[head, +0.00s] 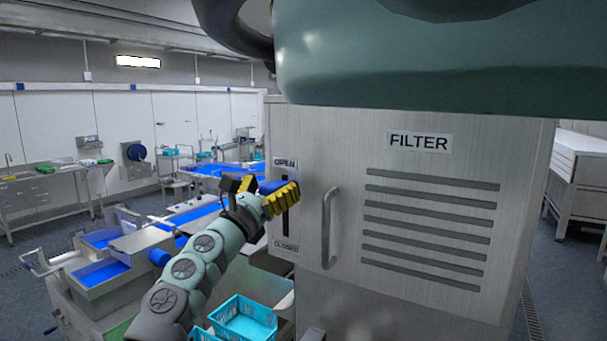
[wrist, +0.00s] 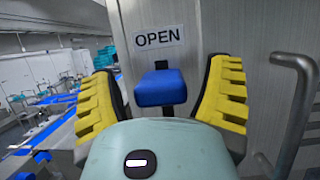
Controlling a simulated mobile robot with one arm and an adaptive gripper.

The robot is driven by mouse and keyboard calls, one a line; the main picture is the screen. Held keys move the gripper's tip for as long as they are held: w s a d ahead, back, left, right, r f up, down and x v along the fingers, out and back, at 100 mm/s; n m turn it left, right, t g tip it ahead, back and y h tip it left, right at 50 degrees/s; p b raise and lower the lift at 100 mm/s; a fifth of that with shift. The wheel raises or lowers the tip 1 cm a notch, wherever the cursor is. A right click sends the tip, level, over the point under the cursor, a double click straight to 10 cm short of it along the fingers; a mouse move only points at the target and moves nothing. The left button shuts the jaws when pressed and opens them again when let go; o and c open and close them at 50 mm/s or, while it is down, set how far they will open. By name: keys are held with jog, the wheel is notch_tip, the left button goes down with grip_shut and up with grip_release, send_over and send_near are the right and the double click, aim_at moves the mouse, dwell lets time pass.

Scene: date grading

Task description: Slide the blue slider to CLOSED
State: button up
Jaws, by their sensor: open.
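The blue slider (wrist: 160,88) sits just below the OPEN label (wrist: 159,37) on the steel cabinet front, at the upper end of its dark vertical slot (head: 285,222). In the head view the blue slider (head: 270,187) is partly hidden by my gripper. The CLOSED label (head: 285,246) is at the slot's lower end. My gripper (wrist: 165,95) has yellow ribbed fingers. They are open, one on each side of the slider, with a gap visible on both sides in the wrist view. In the head view my gripper (head: 270,198) is close to the panel.
A vertical metal handle (head: 328,228) stands out from the cabinet (head: 420,270) right of the slot. It also shows at the right of the wrist view (wrist: 296,105). Turquoise crates (head: 243,318) stand below. Sorting tables with blue belts lie to the left.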

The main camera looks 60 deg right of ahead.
jog(key=shift+c, duration=0.4)
jog(key=c, duration=1.2)
jog(key=shift+w+a+f+n+t+p, duration=0.1)
jog(key=shift+w+f+n+t+p, duration=0.2)
jog(key=shift+f, duration=0.45)
jog(key=shift+w+a+f+t+p, duration=0.1)
jog(key=shift+w+f, duration=0.25)
jog(key=shift+f, duration=0.4)
jog(key=shift+c, duration=0.2)
jog(key=shift+w+f+y+p, duration=0.1)
jog(key=shift+f+y+p, duration=0.25)
jog(key=shift+f, duration=0.95)
jog(key=shift+s+f+b, duration=0.2)
jog(key=shift+f+b, duration=0.45)
jog(key=shift+f, duration=0.35)
jog(key=f+b, duration=0.1)
jog(key=b, duration=0.1)
jog(key=f+b, duration=0.1)
jog(key=b, duration=0.1)
jog(key=shift+s+d+f, duration=0.15)
jog(key=shift+s+f, duration=0.2)
jog(key=shift+f, duration=0.05)
jog(key=o, duration=1)
jog(key=shift+f, duration=0.1)
jog(key=shift+c, duration=0.2)
jog(key=o, duration=0.4)
jog(key=shift+s, duration=0.15)
jog(key=shift+c, duration=0.2)
